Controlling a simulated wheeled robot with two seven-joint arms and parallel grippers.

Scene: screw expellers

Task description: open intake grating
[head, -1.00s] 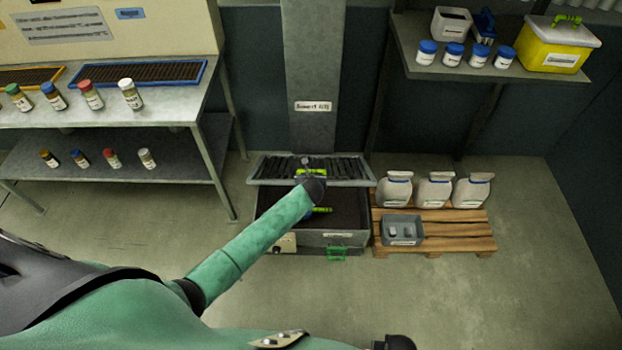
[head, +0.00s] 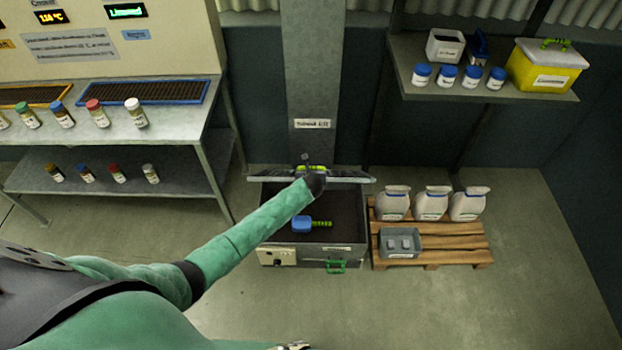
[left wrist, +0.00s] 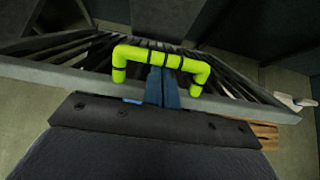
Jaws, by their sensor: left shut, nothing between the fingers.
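The intake grating (head: 345,180) is raised over the grey intake box (head: 347,249) and shows almost edge-on in the head view. Its dark slats show in the left wrist view (left wrist: 83,52). A yellow-green handle (left wrist: 150,55) stands on the grating; it is partly hidden by my arm in the head view. My left gripper (left wrist: 163,75) is shut with nothing between its fingers. Its fingertips lie at the middle of the handle's bar, which crosses in front of them.
A blue tool with a green grip (head: 303,225) lies inside the box. A bench (head: 180,120) with bottles is at left. Floor in front is clear.

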